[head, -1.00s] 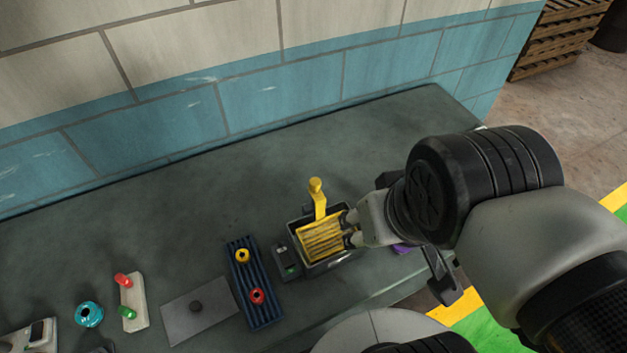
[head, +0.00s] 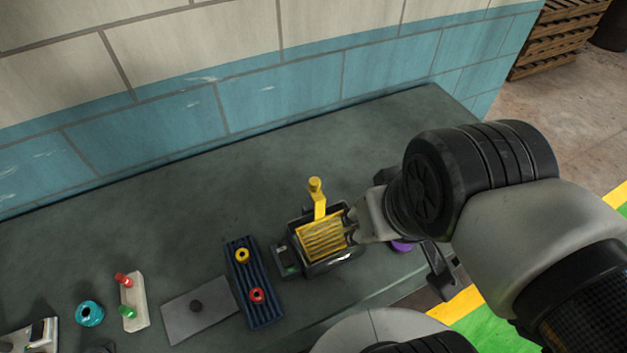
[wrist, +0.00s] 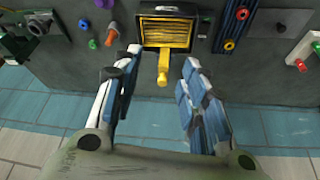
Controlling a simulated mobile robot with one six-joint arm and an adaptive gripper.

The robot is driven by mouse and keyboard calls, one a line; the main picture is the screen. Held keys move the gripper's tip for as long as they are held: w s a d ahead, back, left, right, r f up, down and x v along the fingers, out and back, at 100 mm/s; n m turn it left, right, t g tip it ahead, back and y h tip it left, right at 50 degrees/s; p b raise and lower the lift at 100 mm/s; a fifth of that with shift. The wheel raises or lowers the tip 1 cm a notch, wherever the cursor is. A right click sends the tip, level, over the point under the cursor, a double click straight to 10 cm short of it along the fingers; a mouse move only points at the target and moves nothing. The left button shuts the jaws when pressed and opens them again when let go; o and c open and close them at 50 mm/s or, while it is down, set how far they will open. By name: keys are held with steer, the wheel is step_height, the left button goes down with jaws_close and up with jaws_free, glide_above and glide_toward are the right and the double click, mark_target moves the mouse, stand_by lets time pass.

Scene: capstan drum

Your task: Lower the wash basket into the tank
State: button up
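The yellow slatted wash basket (head: 322,238) sits inside the dark rectangular tank (head: 333,264), within its rim; how deep it sits is hard to tell. Its upright yellow handle (head: 318,202) rises at the wall side. In the wrist view the basket (wrist: 165,37) shows framed by the tank rim, with the handle (wrist: 163,68) pointing toward the wall. My gripper (wrist: 161,56) is open, its two blue-padded fingers apart, with the handle appearing between them in that view. In the head view my gripper (head: 350,228) is at the tank's right side, and contact is unclear.
A small switch box (head: 286,262) adjoins the tank's left side. A dark blue ribbed rack (head: 255,284) with yellow and red rings and a grey plate (head: 199,309) lie further left. A purple piece (head: 401,246) is right of the tank. The bench toward the wall is clear.

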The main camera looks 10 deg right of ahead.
steer(key=w+r+p, duration=0.1)
steer(key=w, duration=0.1)
steer(key=w+r+n+p, duration=0.1)
steer(key=w+p, duration=0.1)
steer(key=w+r+n+g+p, duration=0.1)
steer(key=w+r+p, duration=0.1)
steer(key=shift+w+a, duration=0.2)
steer(key=shift+a, duration=0.05)
steer(key=c, duration=0.5)
steer(key=w+n+p, duration=0.1)
steer(key=w+p, duration=0.1)
steer(key=w+a+n+g+p, duration=0.1)
steer(key=w, duration=0.2)
steer(key=w+n+p, duration=0.1)
steer(key=w+p, duration=0.1)
steer(key=shift+w+a+g+p, duration=0.15)
steer(key=shift+w+g+p, duration=0.15)
steer(key=shift+g, duration=0.1)
jaws_close()
steer(key=n+g+h+p, duration=0.1)
steer(key=n+g+p, duration=0.1)
steer(key=n+p, duration=0.55)
glide_above(313, 180)
steer(key=p, duration=0.2)
step_height(313, 180, down, 10)
steer(key=m, duration=0.2)
steer(key=shift+w+a+f, duration=0.2)
steer(key=shift+w+a, duration=0.05)
steer(key=shift+a, duration=0.2)
